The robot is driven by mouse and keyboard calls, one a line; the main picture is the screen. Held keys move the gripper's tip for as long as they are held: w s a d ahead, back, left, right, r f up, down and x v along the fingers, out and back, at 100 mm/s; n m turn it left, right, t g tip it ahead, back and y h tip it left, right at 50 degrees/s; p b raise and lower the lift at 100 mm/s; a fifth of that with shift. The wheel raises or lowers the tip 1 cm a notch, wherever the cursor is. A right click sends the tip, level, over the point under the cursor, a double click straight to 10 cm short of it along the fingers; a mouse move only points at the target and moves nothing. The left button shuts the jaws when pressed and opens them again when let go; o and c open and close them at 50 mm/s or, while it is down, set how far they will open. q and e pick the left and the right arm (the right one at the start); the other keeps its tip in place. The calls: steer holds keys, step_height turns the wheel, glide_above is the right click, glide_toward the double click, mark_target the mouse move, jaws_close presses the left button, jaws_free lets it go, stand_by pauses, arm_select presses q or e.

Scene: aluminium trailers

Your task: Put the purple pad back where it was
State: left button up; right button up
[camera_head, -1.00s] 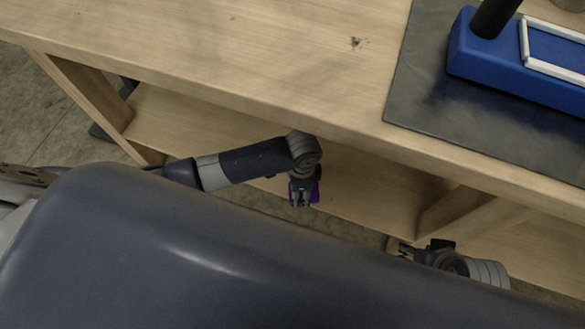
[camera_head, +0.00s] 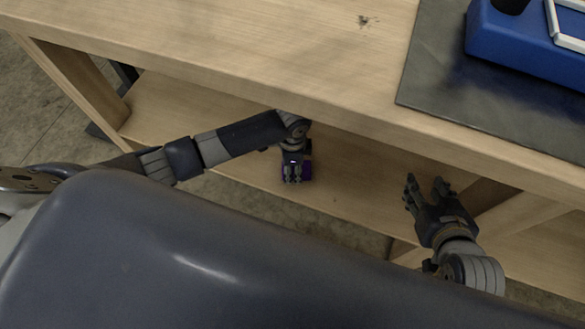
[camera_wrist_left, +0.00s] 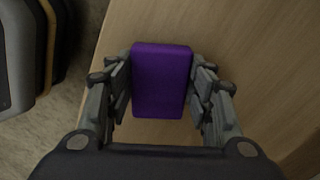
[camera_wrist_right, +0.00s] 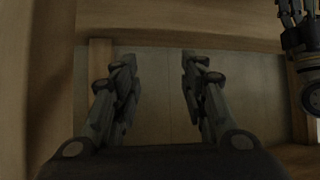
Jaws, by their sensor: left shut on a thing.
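The purple pad (camera_wrist_left: 161,80) is a small rounded block between the fingers of my left gripper (camera_wrist_left: 161,85) in the left wrist view. The left gripper is shut on it. In the head view the left gripper (camera_head: 293,178) is over the lower shelf, below the tabletop's front edge, and the pad (camera_head: 307,171) is mostly hidden by the fingers. I cannot tell whether the pad touches the shelf. My right gripper (camera_head: 427,190) is open and empty at the lower shelf, to the right of the left one. Its spread fingers (camera_wrist_right: 160,80) also show in the right wrist view.
The wooden workbench has a tabletop (camera_head: 240,60) above an open lower shelf (camera_head: 345,180). A wooden divider (camera_head: 490,205) stands right of my right gripper. A dark mat (camera_head: 440,95) with a blue block (camera_head: 525,50) lies on the top. The shelf between the grippers is clear.

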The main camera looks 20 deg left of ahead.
arm_select(q)
steer(key=shift+f, duration=0.25)
arm_select(e)
steer(key=shift+w+a+r+t, duration=0.2)
steer(key=shift+w+r+t, duration=0.2)
steer(key=shift+w+r, duration=0.15)
arm_select(q)
steer(key=shift+f, duration=0.15)
steer(key=o, duration=1)
